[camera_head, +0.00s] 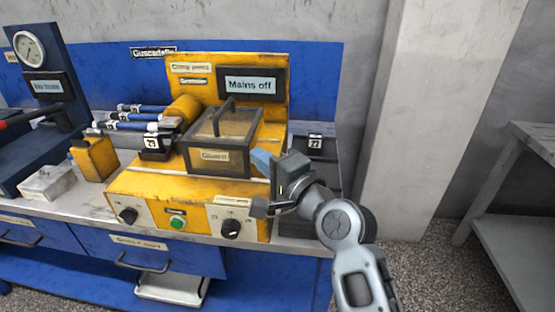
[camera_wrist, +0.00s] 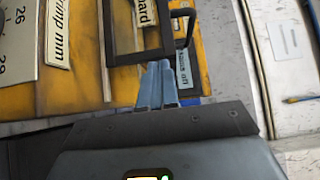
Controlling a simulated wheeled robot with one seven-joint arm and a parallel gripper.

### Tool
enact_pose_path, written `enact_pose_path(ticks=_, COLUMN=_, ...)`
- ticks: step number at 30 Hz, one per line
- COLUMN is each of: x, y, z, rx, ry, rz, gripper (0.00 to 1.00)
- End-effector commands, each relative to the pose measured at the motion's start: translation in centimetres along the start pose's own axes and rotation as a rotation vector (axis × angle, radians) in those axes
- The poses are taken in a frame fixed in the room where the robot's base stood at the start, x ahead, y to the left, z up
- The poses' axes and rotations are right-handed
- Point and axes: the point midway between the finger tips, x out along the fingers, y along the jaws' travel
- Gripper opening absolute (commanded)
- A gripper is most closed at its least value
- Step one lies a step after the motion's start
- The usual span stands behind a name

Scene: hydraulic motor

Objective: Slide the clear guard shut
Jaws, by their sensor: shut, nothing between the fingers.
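The clear guard (camera_head: 218,138) is a dark-framed, see-through box with a black handle on top and a label on its front. It sits on the yellow crimp press (camera_head: 150,192). My gripper (camera_head: 262,160) is at the right side of the guard, its blue fingers pointing toward it. In the wrist view the fingers (camera_wrist: 155,82) are together with nothing between them, and their tips lie close to the guard's dark frame (camera_wrist: 141,50). I cannot tell whether they touch it. The handle (camera_wrist: 185,28) shows beyond the tips. The press parts behind the guard's panels are hard to make out.
A "Mains off" sign (camera_head: 252,85) is on the press's back panel. Knobs and a green button (camera_head: 177,223) are on its front. A dark box marked 27 (camera_head: 314,145) stands at right. The bench's right side opens to floor.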

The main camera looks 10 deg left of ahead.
Motion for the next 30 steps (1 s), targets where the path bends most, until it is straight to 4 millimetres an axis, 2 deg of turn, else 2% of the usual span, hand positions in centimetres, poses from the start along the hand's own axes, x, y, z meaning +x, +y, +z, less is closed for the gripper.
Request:
enact_pose_path(ticks=11, x=0.1, y=0.0, z=0.1, rx=0.000, ry=0.000, rz=-0.001, gripper=0.00)
enact_pose_path(ticks=16, x=0.9, y=-0.2, z=0.9, rx=-0.001, ry=-0.002, rz=0.000, gripper=0.00)
enact_pose_path(ticks=20, x=2.5, y=-0.3, z=2.6, rx=-0.001, ry=-0.004, rz=0.001, gripper=0.00)
enact_pose_path(ticks=30, x=8.4, y=-0.4, z=8.6, rx=-0.001, ry=-0.005, rz=0.001, gripper=0.00)
